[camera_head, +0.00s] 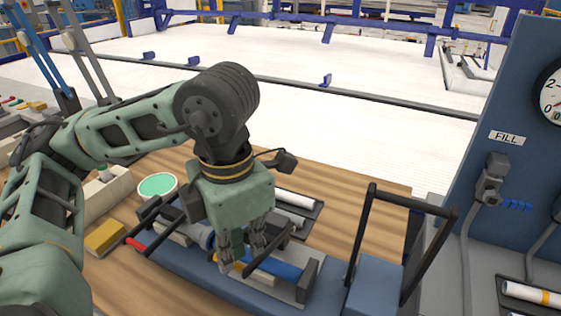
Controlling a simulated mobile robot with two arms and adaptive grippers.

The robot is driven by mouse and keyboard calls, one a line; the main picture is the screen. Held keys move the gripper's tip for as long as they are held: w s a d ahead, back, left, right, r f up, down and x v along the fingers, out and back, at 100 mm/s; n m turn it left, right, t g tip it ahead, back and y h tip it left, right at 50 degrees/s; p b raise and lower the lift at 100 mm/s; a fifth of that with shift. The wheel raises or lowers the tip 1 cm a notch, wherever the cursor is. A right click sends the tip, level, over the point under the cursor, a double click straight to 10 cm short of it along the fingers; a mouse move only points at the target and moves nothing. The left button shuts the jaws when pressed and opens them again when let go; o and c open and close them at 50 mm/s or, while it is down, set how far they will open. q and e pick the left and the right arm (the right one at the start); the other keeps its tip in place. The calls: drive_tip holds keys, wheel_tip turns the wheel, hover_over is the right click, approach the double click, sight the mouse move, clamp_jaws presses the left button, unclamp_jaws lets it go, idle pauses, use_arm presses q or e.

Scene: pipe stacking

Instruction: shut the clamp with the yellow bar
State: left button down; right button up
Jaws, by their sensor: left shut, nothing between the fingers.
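My left gripper (243,257) points down over the blue fixture (180,275) on the wooden table. Its fingers are shut and empty. A small bit of yellow (214,258) shows just left of the fingertips, low on the fixture. It may be the yellow bar of a clamp, but the gripper hides most of that spot. I cannot tell whether the fingers touch it or how far the clamp is closed. A blue rod (280,268) lies in the fixture to the right of the fingers. A red bar (135,244) sticks out at the fixture's left end. My right gripper is out of view.
A tall black frame (402,212) stands on the fixture's right end. A tray with white pipes (295,200) lies behind the gripper. A green-topped round container (157,186) and a yellow block (105,238) are at the left. A blue panel (500,90) with a gauge rises at the right.

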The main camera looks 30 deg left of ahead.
use_arm(q)
drive_tip(key=shift+f, duration=0.15)
drive_tip(key=shift+s+f+b, duration=0.3)
drive_tip(key=shift+f+b, duration=0.2)
drive_tip(key=shift+b, duration=0.05)
drive_tip(key=shift+s+f+b, duration=0.3)
drive_tip(key=shift+f+b, duration=0.2)
drive_tip(key=shift+s+f+b, duration=0.25)
drive_tip(key=shift+f+b, duration=0.3)
drive_tip(key=shift+f, duration=0.05)
drive_tip(key=shift+s+f+b, duration=0.25)
drive_tip(key=shift+f+b, duration=0.3)
drive_tip(key=shift+f, duration=0.1)
